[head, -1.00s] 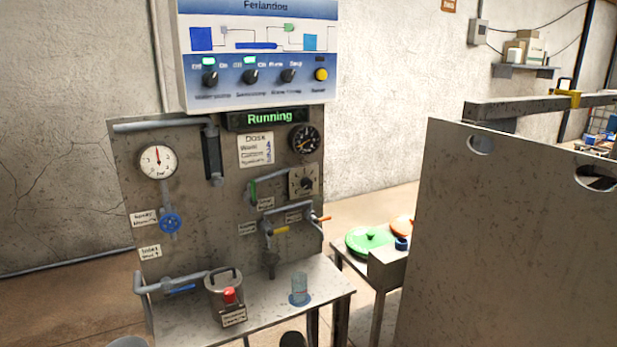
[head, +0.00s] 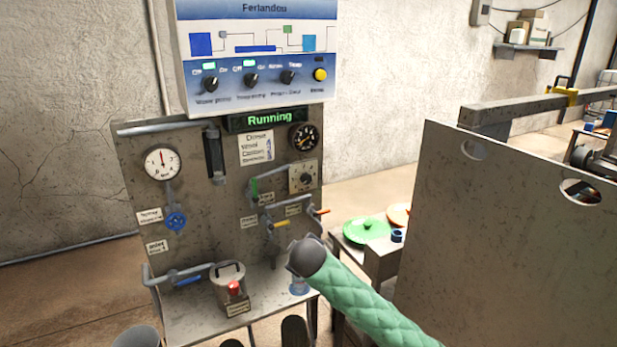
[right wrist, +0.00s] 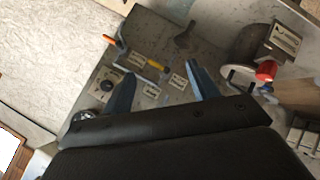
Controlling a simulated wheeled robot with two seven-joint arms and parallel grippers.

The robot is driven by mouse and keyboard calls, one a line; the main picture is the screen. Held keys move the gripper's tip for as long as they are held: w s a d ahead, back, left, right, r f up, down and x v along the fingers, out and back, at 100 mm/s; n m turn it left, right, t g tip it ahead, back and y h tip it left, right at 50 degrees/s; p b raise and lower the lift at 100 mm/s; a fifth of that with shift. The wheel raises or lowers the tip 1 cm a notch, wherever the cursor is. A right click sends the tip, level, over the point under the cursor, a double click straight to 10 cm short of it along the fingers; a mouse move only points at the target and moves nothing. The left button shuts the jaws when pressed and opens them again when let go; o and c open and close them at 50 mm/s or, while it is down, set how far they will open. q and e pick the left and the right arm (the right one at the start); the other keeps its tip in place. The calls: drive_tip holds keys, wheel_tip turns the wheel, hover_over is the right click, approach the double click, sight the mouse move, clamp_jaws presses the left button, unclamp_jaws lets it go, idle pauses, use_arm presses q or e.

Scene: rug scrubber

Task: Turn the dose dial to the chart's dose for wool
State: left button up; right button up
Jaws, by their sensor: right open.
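The dose dial (head: 303,178) is a dark round knob on a pale square plate, at the right of the upright panel. It also shows in the right wrist view (right wrist: 107,86), left of the gripper's fingers. Its pointer setting is too small to read. The dose chart (head: 256,148) is a white card left of the dial; wool is among its lines, but the figures are unreadable. My right gripper (right wrist: 160,68) is open and empty, its blue fingers spread, apart from the panel. In the head view my green-sleeved right arm reaches over the bench, below the dial. My left gripper is out of view.
Around the dial are a round black gauge (head: 304,136), a green-handled pipe (head: 255,188) and valves with orange (head: 321,211) and yellow (head: 281,223) handles. A large grey board (head: 500,240) blocks the right side.

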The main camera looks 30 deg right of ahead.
drive_tip(key=w+d+r+n+t+h+p, duration=0.1)
drive_tip(key=w+d+r+n+t+h, duration=0.15)
drive_tip(key=w+d+r, duration=0.5)
drive_tip(key=n+t+y+p, duration=0.2)
drive_tip(key=n+t+y, duration=0.45)
drive_tip(key=n, duration=2.35)
approach(307, 180)
drive_tip(key=w+g, duration=0.1)
drive_tip(key=w, duration=0.1)
drive_tip(key=w+p, duration=0.1)
drive_tip(key=w, duration=0.1)
drive_tip(key=w+r+p, duration=0.1)
drive_tip(key=w, duration=0.2)
drive_tip(key=shift+w, duration=0.35)
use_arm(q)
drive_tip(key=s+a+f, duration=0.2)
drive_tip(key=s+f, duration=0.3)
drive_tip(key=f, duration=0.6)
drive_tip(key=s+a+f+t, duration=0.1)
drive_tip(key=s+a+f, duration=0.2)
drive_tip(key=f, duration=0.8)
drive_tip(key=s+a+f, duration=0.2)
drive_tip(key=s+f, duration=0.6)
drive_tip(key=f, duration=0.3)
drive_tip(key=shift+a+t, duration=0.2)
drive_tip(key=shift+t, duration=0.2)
use_arm(e)
drive_tip(key=shift+w+f, duration=0.1)
drive_tip(key=shift+w, duration=0.65)
